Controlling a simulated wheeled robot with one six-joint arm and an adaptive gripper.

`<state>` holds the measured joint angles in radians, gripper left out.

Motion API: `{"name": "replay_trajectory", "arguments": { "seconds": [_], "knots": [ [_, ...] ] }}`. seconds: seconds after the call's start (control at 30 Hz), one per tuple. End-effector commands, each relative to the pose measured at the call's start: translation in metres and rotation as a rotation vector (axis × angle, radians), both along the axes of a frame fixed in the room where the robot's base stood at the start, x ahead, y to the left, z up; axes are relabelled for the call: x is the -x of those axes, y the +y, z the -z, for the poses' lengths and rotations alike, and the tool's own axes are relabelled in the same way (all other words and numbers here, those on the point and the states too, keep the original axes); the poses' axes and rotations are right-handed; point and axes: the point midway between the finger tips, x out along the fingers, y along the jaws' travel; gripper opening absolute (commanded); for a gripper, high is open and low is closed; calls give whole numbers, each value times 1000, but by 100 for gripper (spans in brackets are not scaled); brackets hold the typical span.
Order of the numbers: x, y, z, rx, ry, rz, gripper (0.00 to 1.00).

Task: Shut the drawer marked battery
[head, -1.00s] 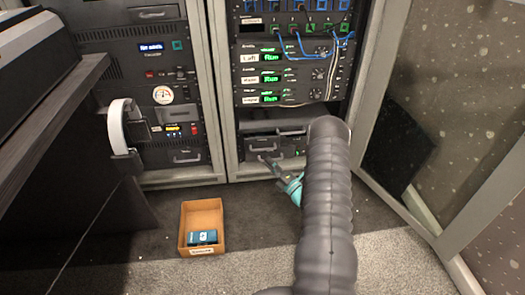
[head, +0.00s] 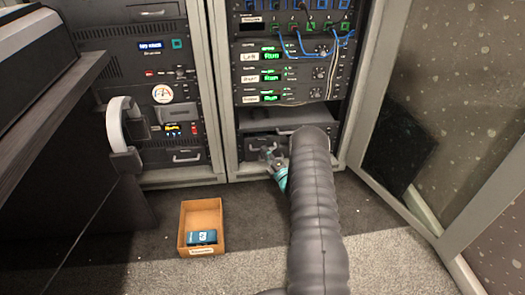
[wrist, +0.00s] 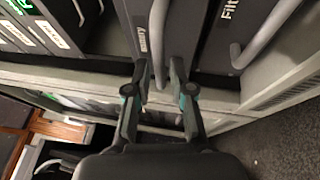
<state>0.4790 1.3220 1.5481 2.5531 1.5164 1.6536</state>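The drawer marked battery is a dark front low in the right-hand rack (head: 258,143). In the wrist view its front (wrist: 130,20) carries a white label, partly legible as "battery", and a grey bar handle (wrist: 158,35). My gripper (head: 268,152) is at the drawer front. In the wrist view my gripper (wrist: 159,72) is open, with one finger on each side of the handle's near end in the picture. Whether the fingers touch the handle cannot be told. My arm hides part of the lower rack, and how far the drawer stands out is unclear.
A neighbouring drawer marked "Filt..." (wrist: 215,40) has its own handle. An open cardboard box (head: 187,215) with a blue item (head: 201,237) stands on the floor. A glazed rack door (head: 440,110) stands open at right. A dark desk (head: 60,150) is at left.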

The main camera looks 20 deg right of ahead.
Motion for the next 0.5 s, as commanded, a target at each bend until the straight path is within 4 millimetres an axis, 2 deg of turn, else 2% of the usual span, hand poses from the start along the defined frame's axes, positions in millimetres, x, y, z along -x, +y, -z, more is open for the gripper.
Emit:
{"name": "replay_trajectory", "arguments": {
  "seconds": [0.2, 0.5],
  "knots": [
    [-21, 3, -3, 0, 0, -1, 22],
    [-26, 3, -5, 0, 0, 0, 22]
  ]
}}
